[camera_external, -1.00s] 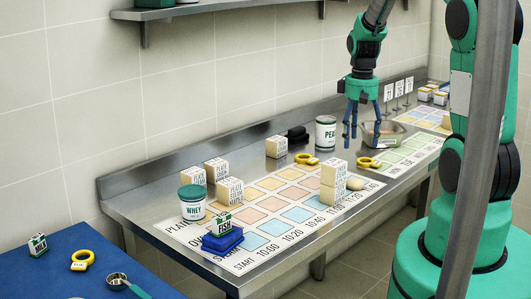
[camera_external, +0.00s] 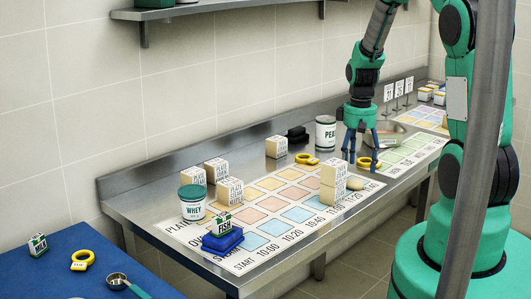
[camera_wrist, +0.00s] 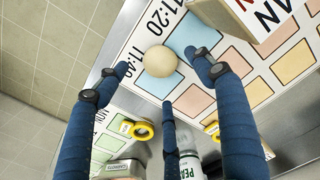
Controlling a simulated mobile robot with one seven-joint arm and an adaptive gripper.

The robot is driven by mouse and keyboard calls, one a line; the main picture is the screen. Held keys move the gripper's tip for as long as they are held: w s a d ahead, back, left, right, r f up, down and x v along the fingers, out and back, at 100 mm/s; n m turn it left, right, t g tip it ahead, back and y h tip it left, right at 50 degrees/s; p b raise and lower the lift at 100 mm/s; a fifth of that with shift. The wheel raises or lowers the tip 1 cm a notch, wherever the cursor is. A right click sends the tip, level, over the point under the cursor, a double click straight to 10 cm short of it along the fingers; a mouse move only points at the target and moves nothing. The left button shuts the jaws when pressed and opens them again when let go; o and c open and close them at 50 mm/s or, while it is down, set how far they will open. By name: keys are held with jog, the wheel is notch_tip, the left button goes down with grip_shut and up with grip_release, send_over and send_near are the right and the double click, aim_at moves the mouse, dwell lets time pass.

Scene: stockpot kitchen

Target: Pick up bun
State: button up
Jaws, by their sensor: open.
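The bun (camera_wrist: 160,61) is a pale, round, tan thing on the printed time chart in the wrist view, near the 11:20 and 11:40 labels. My gripper (camera_external: 361,168) has blue fingers pointing down, above the counter and behind the bun. In the wrist view my gripper's three fingers (camera_wrist: 166,85) are spread apart around the bun's picture position. Nothing is between them in their grasp, and I cannot tell the exact height above the bun.
A yellow ring (camera_external: 369,163) lies near my fingers. A white and green PEAS can (camera_external: 325,133) stands behind, with a metal pan (camera_external: 385,130) to its right. The counter's front edge is near the bun.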

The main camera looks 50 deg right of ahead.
aim_at(355, 179)
jog(key=shift+f, duration=0.15)
jog(key=shift+a+f+b, duration=0.1)
jog(key=shift+f+b, duration=0.4)
jog(key=shift+f, duration=2.05)
jog(key=c, duration=1.2)
